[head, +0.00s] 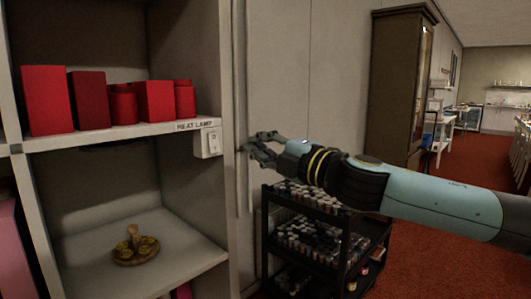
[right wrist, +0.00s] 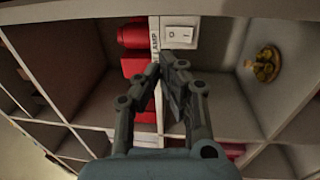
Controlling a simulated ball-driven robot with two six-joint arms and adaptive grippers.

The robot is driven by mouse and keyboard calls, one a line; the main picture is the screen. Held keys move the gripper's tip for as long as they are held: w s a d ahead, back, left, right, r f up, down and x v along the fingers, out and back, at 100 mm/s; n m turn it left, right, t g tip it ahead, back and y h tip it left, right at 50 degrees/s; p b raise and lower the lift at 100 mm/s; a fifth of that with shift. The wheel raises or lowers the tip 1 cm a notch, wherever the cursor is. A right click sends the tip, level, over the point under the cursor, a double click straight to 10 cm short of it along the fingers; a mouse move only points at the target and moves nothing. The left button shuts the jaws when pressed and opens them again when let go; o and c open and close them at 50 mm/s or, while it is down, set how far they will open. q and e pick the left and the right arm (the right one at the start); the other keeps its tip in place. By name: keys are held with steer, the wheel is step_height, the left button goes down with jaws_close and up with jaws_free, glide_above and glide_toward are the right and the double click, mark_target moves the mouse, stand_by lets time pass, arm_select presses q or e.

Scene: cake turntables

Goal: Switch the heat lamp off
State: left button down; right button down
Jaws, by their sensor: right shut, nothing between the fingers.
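The heat lamp switch is a white rocker box (head: 208,143) on the front edge of the shelf, at its right end, beside a "HEAT LAMP" label (head: 194,126). In the right wrist view the switch (right wrist: 180,33) shows a white rocker with marks on it; which side is pressed I cannot tell. My right gripper (head: 247,146) is shut and empty, a little right of the switch in the head view. In the right wrist view its fingertips (right wrist: 164,60) lie just below the switch, seemingly apart from it. The lamp itself is not visible. My left gripper is not in view.
Red boxes and tins (head: 110,103) stand on the upper shelf (head: 90,139). A round wooden board (head: 135,257) with small yellow items lies on the lower shelf. A black cart (head: 320,256) of small jars stands below my right arm. A dark cabinet (head: 398,85) stands behind.

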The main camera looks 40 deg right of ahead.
steer(key=shift+s+r, duration=0.3)
steer(key=shift+s, duration=0.55)
steer(key=shift+f, duration=0.1)
